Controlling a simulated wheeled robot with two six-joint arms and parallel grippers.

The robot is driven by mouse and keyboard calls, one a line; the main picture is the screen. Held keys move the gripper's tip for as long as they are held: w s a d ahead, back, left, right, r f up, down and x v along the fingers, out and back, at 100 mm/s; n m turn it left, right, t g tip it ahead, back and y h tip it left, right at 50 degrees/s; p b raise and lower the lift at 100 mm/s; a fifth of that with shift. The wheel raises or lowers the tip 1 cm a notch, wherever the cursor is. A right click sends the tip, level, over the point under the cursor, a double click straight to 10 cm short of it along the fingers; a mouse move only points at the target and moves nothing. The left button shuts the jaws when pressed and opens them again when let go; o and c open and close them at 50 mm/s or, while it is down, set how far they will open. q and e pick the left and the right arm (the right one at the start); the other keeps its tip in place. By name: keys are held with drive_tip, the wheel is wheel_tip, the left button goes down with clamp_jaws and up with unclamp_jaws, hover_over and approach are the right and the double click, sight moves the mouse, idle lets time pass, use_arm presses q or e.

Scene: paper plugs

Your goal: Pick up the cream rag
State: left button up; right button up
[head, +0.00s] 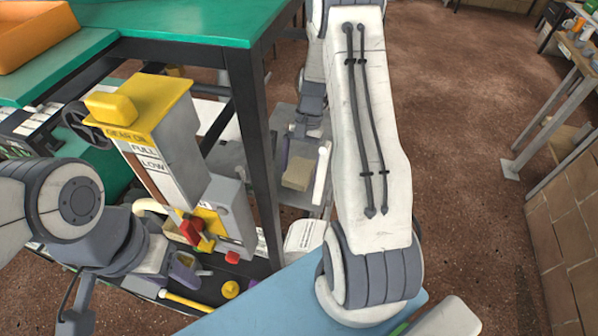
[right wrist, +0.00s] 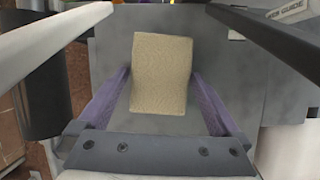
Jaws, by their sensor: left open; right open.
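The cream rag (head: 299,173) is a small pale, folded-looking block on a grey surface (head: 287,122) under the green table. In the right wrist view the rag (right wrist: 161,72) is near the upper middle, with a textured face. My right gripper (head: 302,178) is open, its fingers on either side of the rag. In the right wrist view its purple fingers show with gaps to the rag, so I see no grip on it. My left gripper (head: 168,276) is at the lower left, partly hidden among machine parts, open and away from the rag.
The green table (head: 190,18) and its dark leg (head: 252,150) stand just left of the rag. A grey machine with a yellow top (head: 140,100) stands further left. An orange tray (head: 35,30) is on the table.

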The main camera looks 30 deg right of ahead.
sight(299, 170)
drive_tip(key=c, duration=1.1)
drive_tip(key=shift+c, duration=0.2)
drive_tip(key=shift+r, duration=0.5)
drive_tip(key=b+v, duration=0.1)
drive_tip(key=v, duration=0.2)
drive_tip(key=shift+s+a+b, duration=0.1)
drive_tip(key=shift+a+b, duration=0.05)
drive_tip(key=shift+b, duration=0.25)
drive_tip(key=w+d+b, duration=0.1)
drive_tip(key=w+d, duration=0.2)
drive_tip(key=d, duration=0.1)
drive_tip(key=w+d+b, duration=0.1)
drive_tip(key=w+d, duration=0.2)
drive_tip(key=d, duration=0.1)
drive_tip(key=w+d+b, duration=0.1)
drive_tip(key=w+d, duration=0.2)
drive_tip(key=d, duration=0.1)
drive_tip(key=shift+d, duration=0.2)
drive_tip(key=shift+w+d+r, duration=0.1)
drive_tip(key=shift+w+d, duration=0.5)
drive_tip(key=shift+d, duration=0.15)
